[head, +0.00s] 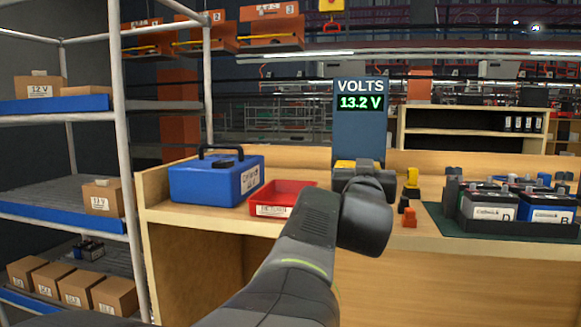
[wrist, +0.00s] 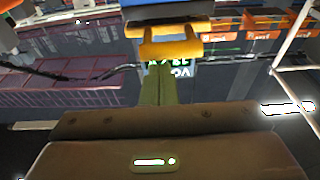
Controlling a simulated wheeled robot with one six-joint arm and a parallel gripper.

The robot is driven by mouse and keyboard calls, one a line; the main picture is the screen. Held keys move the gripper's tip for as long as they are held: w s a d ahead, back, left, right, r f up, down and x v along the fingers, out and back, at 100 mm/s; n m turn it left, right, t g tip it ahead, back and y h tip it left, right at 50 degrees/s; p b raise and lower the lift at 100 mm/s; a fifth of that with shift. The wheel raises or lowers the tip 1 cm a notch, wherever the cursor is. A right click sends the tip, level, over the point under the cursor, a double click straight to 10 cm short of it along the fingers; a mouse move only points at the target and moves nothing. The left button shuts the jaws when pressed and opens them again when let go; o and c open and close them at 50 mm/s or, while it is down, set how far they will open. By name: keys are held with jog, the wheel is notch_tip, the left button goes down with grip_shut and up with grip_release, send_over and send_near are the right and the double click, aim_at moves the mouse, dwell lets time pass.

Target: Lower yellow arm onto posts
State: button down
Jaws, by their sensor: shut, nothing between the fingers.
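A yellow part (head: 344,164) shows just behind my gripper (head: 364,178) in the head view, in front of the blue VOLTS panel (head: 360,125); it may be the yellow arm. In the wrist view, which is upside down, a yellow bracket with an open middle (wrist: 172,43) lies just past the fingertips of my gripper (wrist: 158,75). The fingers are shut and hold nothing. I cannot tell whether they touch the bracket. The panel reads 13.2 V. The posts under the yellow part are hidden by my wrist.
A blue case (head: 215,180) and a red tray (head: 281,198) stand left on the wooden bench. Batteries marked D (head: 488,208) and B (head: 548,208) sit on a green mat. Shelves stand far left.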

notch_tip(320, 180, up, 9)
jog(key=p, duration=0.4)
jog(key=shift+s, duration=0.2)
notch_tip(320, 180, down, 10)
jog(key=b, duration=0.5)
jog(key=shift+w, duration=0.15)
jog(key=shift+a+f+b, duration=0.1)
jog(key=shift+b, duration=0.2)
